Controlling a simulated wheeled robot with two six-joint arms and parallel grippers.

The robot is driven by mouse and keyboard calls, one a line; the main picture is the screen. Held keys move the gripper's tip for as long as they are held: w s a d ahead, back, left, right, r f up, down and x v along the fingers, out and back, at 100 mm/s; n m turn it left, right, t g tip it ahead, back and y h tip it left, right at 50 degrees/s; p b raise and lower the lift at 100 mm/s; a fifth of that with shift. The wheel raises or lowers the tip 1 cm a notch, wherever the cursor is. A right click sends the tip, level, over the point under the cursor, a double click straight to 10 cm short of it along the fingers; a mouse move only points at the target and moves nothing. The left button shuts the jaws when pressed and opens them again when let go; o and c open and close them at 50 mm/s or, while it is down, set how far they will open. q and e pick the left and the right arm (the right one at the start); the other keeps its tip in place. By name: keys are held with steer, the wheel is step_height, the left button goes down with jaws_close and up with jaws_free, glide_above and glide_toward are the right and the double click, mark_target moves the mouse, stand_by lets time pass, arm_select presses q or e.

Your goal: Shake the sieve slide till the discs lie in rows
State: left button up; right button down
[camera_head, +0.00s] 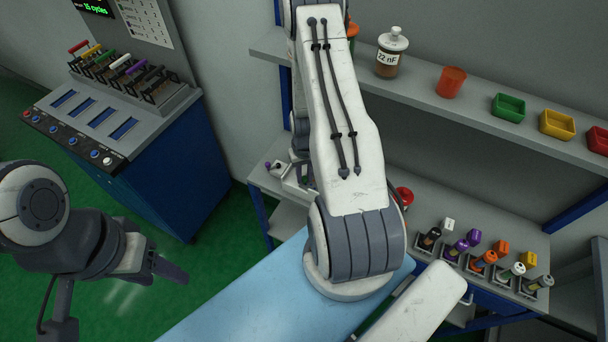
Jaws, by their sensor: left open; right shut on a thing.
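My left gripper (165,268) is at the lower left, over the green floor, and looks open and empty. It is apart from the bench and the cabinet. My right gripper is not in view; a large white and grey arm link of mine fills the middle and hides much of the bench. I cannot make out the sieve slide or any discs in rows. A small grey-white device (291,180) with a purple-tipped part stands on the bench, partly hidden by the arm.
A blue cabinet (170,190) with a sloped panel and coloured handles stands at left. A shelf (480,107) carries a "22 nF" jar (389,55), an orange cup (451,81) and coloured bins (508,107). A light-blue surface (240,300) lies below.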

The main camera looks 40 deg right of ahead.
stand_by(0.8)
steer(key=w, duration=0.1)
steer(key=w+a, duration=0.1)
steer(key=shift+w+b, duration=0.3)
steer(key=c, duration=0.7)
jaws_free()
steer(key=shift+r, duration=0.1)
step_height(320, 180, up, 10)
steer(key=shift+r+b, duration=0.2)
steer(key=shift+b, duration=1)
